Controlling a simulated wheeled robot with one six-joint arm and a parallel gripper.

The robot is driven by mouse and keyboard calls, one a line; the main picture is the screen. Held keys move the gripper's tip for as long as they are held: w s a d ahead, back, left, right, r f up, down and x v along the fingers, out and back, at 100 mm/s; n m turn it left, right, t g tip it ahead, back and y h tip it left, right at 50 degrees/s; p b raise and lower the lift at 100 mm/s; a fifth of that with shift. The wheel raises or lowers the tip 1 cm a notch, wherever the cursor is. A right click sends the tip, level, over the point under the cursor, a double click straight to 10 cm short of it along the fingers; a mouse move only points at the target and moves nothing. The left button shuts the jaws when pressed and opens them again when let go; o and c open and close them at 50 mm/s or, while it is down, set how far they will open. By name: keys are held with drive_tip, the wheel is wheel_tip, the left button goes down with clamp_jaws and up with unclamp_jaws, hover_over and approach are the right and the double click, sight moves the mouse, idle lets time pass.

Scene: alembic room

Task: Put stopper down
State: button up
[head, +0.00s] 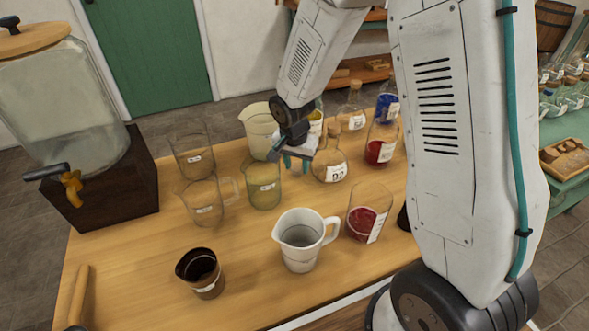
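My gripper (295,163) points down over the wooden table, between a beaker with pale yellow-green contents (264,186) and a round flask labelled D2 (330,166). Its teal fingertips are small and partly hidden by its own body. I cannot make out a stopper between them, or whether they are open or shut.
The table (135,275) also holds clear beakers (191,157), a white jug (301,243), a dark brown cup (201,272), and glasses of red (365,219) and blue (388,107) material. A large glass dispenser (65,100) stands at left. The front left tabletop is mostly clear.

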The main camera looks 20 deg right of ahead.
drive_tip(key=c, duration=0.7)
